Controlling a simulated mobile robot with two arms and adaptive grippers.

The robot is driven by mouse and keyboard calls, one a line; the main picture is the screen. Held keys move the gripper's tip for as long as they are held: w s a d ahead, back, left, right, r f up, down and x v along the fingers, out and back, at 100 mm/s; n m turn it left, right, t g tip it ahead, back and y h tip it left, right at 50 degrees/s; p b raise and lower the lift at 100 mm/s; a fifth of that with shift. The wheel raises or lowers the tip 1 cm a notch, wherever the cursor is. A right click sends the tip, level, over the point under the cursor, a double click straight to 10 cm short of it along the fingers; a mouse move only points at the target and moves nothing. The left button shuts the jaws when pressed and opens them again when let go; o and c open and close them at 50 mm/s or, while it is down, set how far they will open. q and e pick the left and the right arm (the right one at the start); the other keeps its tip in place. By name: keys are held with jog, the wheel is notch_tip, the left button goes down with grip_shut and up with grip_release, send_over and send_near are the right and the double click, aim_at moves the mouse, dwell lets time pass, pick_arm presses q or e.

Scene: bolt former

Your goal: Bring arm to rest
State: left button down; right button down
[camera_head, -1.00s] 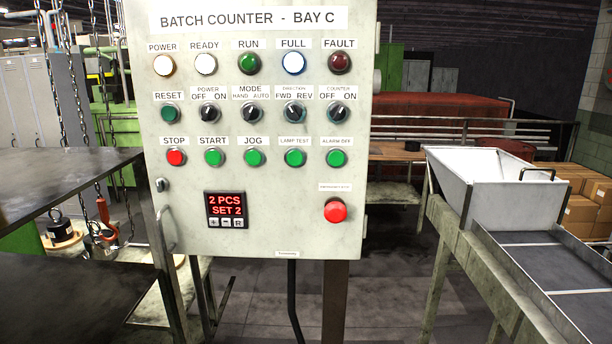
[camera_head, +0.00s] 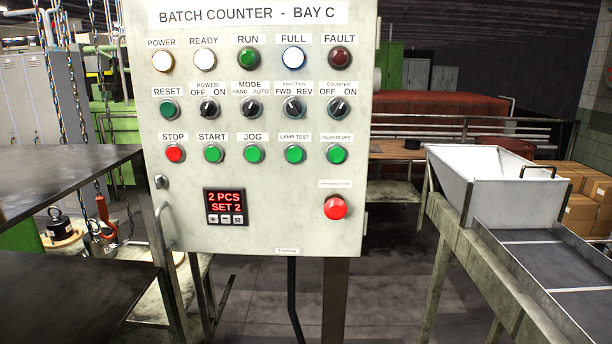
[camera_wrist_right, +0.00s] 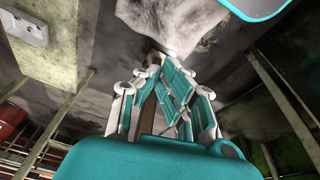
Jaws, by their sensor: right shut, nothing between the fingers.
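My right gripper (camera_wrist_right: 168,62) shows only in the right wrist view, with its teal and white finger linkages drawn together. It is shut and holds nothing. Neither gripper shows in the head view, and my left gripper is not seen at all. The grey control panel (camera_head: 270,230), labelled "BATCH COUNTER - BAY C", stands straight ahead in the head view. Its display (camera_head: 226,207) reads "2 PCS SET 2". The FULL lamp (camera_head: 293,58) glows white with a blue rim. The red emergency button (camera_head: 335,207) sits at the lower right of the panel.
A dark metal table (camera_head: 60,180) stands on the left, with hanging chains (camera_head: 55,100) behind it. On the right, a white hopper bin (camera_head: 500,190) rests by a sloping chute (camera_head: 545,260) on a frame. Cardboard boxes (camera_head: 580,208) stand behind. Open floor (camera_head: 385,290) shows between the panel and frame.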

jog(key=s+d+f, duration=0.1)
jog(key=s+f, duration=0.5)
jog(key=f, duration=0.4)
jog(key=s+d+f+g+b, duration=0.1)
jog(key=s+f, duration=0.6)
jog(key=f, duration=0.3)
jog(key=s+d+f+g, duration=0.1)
jog(key=s+f, duration=0.5)
jog(key=f, duration=0.4)
jog(key=shift+s+d, duration=0.15)
jog(key=shift+s, duration=0.2)
